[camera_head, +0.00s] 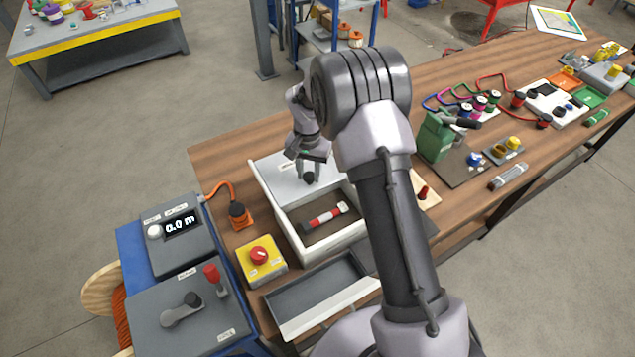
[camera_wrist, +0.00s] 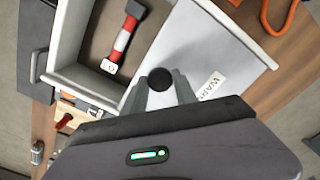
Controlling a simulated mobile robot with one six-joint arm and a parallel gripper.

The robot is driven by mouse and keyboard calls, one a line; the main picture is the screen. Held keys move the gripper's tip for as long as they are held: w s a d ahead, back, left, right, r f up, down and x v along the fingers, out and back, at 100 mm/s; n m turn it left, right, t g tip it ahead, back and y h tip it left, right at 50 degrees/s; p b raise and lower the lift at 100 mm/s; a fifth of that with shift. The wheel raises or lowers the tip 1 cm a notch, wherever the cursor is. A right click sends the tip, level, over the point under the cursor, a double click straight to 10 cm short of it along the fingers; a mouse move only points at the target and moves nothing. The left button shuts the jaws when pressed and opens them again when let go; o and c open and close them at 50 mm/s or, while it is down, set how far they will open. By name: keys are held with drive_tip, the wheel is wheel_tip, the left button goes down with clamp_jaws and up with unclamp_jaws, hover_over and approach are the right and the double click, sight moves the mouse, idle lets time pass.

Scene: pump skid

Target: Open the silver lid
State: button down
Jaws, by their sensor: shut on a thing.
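The silver lid (camera_head: 281,178) is a flat light-grey panel on the white box (camera_head: 333,247). It covers the back part of the box, and the front part is open. In the wrist view the lid (camera_wrist: 204,47) carries a black round knob (camera_wrist: 160,79) near its edge and a white label. My gripper (camera_head: 308,176) reaches down over the lid. In the wrist view my gripper (camera_wrist: 160,88) has its two fingers shut on the knob, one on each side. A red and white hammer-like tool (camera_head: 327,216) lies inside the open part of the box.
A yellow box with a red button (camera_head: 259,255) and an orange-cabled plug (camera_head: 239,214) stand left of the box. An empty grey tray (camera_head: 318,290) lies in front. A green container (camera_head: 434,137) stands to the right, beyond my arm.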

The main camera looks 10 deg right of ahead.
drive_tip(key=shift+w+a, duration=0.1)
drive_tip(key=shift+w, duration=0.35)
drive_tip(key=c, duration=1)
unclamp_jaws()
drive_tip(key=shift+o, duration=0.2)
wheel_tip(320, 180, up, 17)
drive_tip(key=p, duration=0.3)
drive_tip(key=shift+r+p, duration=0.2)
drive_tip(key=shift+p, duration=0.1)
